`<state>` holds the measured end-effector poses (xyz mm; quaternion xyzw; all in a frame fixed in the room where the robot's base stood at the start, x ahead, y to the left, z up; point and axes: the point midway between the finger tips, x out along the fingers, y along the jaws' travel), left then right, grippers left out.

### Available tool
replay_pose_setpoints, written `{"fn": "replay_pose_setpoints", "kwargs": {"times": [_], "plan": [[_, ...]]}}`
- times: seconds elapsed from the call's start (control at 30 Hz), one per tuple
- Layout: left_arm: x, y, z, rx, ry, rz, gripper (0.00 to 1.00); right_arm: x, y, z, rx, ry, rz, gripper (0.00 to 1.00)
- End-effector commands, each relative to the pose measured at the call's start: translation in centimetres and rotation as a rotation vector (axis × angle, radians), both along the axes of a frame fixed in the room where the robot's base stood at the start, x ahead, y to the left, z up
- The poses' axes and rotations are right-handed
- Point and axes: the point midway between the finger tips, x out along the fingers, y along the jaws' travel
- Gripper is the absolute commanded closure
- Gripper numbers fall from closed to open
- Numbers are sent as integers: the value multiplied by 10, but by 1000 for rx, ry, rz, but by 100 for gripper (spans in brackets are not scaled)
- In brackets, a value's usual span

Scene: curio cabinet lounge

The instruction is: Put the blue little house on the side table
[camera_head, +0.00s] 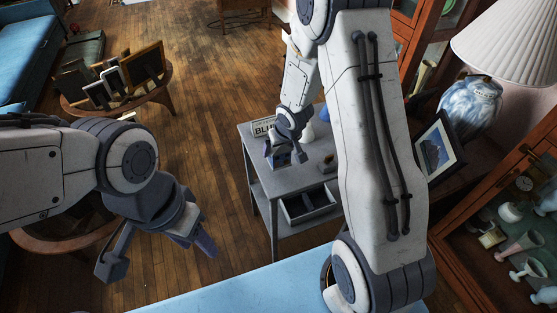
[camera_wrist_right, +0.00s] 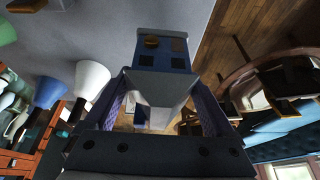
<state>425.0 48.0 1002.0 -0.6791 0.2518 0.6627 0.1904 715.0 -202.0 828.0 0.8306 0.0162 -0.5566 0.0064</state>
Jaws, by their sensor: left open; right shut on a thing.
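The blue little house (camera_head: 282,158) is at the left part of the grey side table (camera_head: 325,185) in the head view. My right gripper (camera_head: 276,149) is shut on it from above. In the right wrist view, the house (camera_wrist_right: 160,57) shows its blue wall with dark windows, and its pale roof sits between my fingers (camera_wrist_right: 160,92). The grey tabletop (camera_wrist_right: 125,30) lies right behind it; I cannot tell whether the base touches it. My left gripper (camera_head: 197,242) is open and empty, low at the left, away from the side table.
A sign (camera_head: 263,128) with partly hidden lettering and a white object (camera_head: 307,131) stand at the back of the side table. A small brown object (camera_head: 327,163) is at its right. A compartmented open drawer (camera_head: 310,203) is at its front. A lamp (camera_head: 470,105) stands right.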

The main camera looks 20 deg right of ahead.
Motion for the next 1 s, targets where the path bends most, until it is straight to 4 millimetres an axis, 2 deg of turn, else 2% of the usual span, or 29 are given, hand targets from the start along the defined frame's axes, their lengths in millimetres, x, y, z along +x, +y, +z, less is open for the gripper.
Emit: {"fn": "replay_pose_setpoints", "kwargs": {"times": [0.1, 0.23, 0.67, 0.7, 0.73, 1.0], "plan": [[0, 0, -18, 0, 0, 0, 50, 0, 0, -20, 0, 0, -1, 89], [0, 0, -32, 0, 0, 0, 50, 0, 0, -36, 0, -1, 0, 89], [0, 0, -35, 0, 0, 0, 50, 0, -1, -41, 0, -1, 0, 89], [0, 0, -35, 0, 0, 0, 50, -1, -1, -41, 0, 0, 0, 7], [0, 0, -34, 0, 0, 0, 50, -1, -1, -40, 0, 0, 0, 0], [0, 0, -32, 0, 0, 0, 50, -1, -1, -38, 0, 0, 0, 0]]}}
